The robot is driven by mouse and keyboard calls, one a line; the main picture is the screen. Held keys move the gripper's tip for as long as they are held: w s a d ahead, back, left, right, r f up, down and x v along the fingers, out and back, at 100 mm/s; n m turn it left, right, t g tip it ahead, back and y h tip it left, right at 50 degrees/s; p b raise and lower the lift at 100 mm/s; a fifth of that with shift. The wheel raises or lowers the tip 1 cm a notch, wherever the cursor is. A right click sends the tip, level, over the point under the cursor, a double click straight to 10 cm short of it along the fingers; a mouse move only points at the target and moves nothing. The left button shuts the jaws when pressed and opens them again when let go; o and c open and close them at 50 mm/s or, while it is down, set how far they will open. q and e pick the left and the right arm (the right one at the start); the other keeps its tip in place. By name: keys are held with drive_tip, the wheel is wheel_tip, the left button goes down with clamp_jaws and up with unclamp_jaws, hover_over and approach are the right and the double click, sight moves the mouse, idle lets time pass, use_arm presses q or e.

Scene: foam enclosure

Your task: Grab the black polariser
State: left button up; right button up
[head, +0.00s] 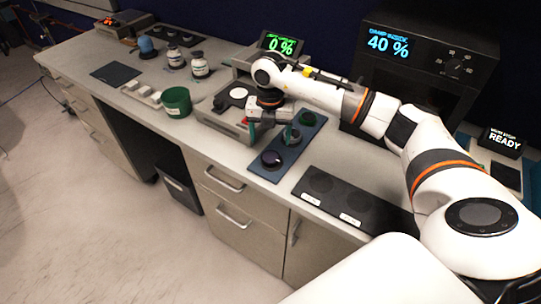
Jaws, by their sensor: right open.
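A dark glossy disc (271,158) lies at the near end of a blue tray (262,172). A second dark disc (291,136) lies mid-tray, close to my gripper, and a third round piece (307,118) lies at the far end. I cannot tell for sure which of these is the black polariser. My right gripper (268,131) is open and points down between the grey instrument and the tray, left of the middle disc. It looks empty; its fingertips are small and partly hidden. My left gripper is not in view.
A grey instrument (222,121) with a white disc (238,93) stands left of the tray. A black panel (345,197) with round pads lies to its right. A green cup (176,102) and white jars (200,66) stand further left. A black oven-like box stands behind.

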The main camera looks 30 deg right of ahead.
sight(271, 157)
drive_tip(key=shift+f, duration=0.8)
drive_tip(key=f+p, duration=0.1)
drive_tip(key=f, duration=0.1)
drive_tip(key=f+p, duration=0.1)
drive_tip(key=f, duration=0.1)
drive_tip(key=shift+s+a+f, duration=0.1)
drive_tip(key=shift+s, duration=0.1)
drive_tip(key=shift+f, duration=0.55)
drive_tip(key=c, duration=1.1)
